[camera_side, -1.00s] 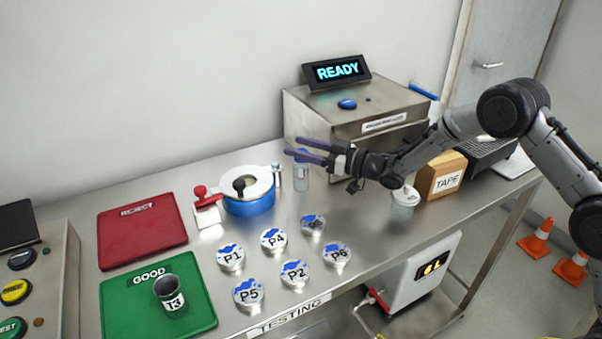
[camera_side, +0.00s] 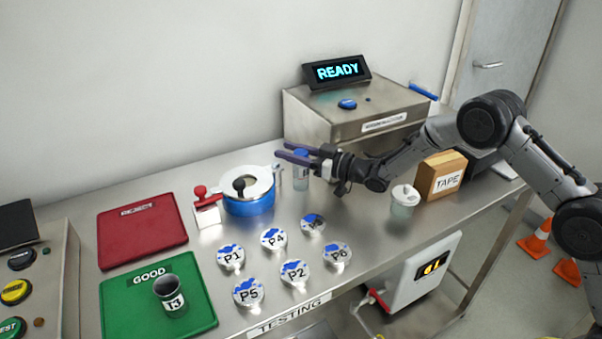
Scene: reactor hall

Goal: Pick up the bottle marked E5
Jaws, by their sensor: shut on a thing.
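A small clear bottle with a blue cap (camera_side: 301,172) stands upright on the steel bench, in front of the steel cabinet. Its marking is too small to read, so I cannot tell if it is E5. My gripper (camera_side: 288,150) reaches in from the right with its dark fingers at the bottle's cap. It is shut on the bottle, which shows no clear gap above the bench. A clear jar with a white lid (camera_side: 404,203) stands to the right, below my forearm; no marking on it is readable.
A blue round pot (camera_side: 249,206) and a red-handled stamp (camera_side: 206,210) stand left of the bottle. Several lidded pucks marked P (camera_side: 295,273) lie in front. The steel cabinet (camera_side: 350,115) is close behind. A TAPE box (camera_side: 442,178) stands right. A T3 cup (camera_side: 171,297) stands on the green mat (camera_side: 122,318).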

